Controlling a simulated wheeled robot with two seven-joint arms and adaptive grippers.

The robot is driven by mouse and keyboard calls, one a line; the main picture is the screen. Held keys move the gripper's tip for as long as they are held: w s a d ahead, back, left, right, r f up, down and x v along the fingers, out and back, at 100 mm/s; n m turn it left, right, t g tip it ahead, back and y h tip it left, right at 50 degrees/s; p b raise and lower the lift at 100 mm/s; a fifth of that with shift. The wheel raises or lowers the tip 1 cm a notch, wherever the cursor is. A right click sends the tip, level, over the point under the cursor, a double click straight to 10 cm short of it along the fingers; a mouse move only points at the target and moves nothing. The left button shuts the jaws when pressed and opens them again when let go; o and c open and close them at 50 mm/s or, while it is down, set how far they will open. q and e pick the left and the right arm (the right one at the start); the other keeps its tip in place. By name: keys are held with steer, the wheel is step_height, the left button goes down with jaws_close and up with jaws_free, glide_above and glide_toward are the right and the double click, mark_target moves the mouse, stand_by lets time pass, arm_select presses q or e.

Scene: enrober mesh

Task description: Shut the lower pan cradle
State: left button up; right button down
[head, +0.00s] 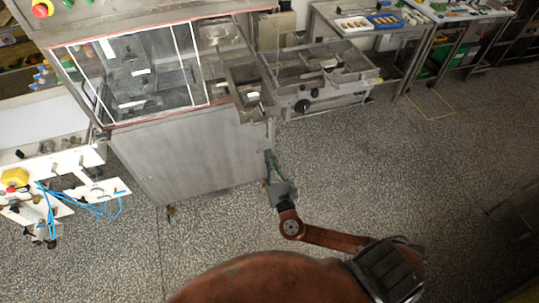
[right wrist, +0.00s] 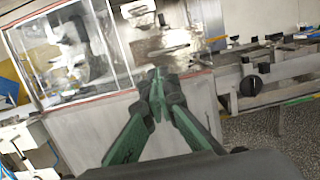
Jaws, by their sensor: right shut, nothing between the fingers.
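The enrober (head: 200,150) is a steel cabinet with a clear windowed hood. A shallow metal tray-like part (head: 248,78) sits at its right end; I cannot tell for certain whether this is the lower pan cradle, or how far out it stands. A shiny metal part with a white piece also shows above my fingers in the right wrist view (right wrist: 160,42). My right gripper (head: 268,155) is shut and empty, beside the cabinet's lower right corner in the head view. Its green fingers meet at the tips in the right wrist view (right wrist: 157,75). My left gripper is out of view.
A low steel frame with a black knob (head: 303,106) stands right of the enrober. A table with trays (head: 345,30) is behind it. A white unit with blue hoses (head: 60,190) stands at the left. The speckled floor (head: 400,170) at the right is clear.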

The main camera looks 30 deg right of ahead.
steer(key=p, duration=0.1)
glide_toward(256, 118)
steer(key=w+r, duration=0.1)
steer(key=w, duration=0.1)
steer(key=shift+w+d+r, duration=0.2)
steer(key=shift+w+d, duration=0.25)
steer(key=x, duration=0.4)
steer(key=shift+w+f+b, duration=0.4)
steer(key=shift+s+r, duration=0.1)
steer(key=shift+s, duration=0.1)
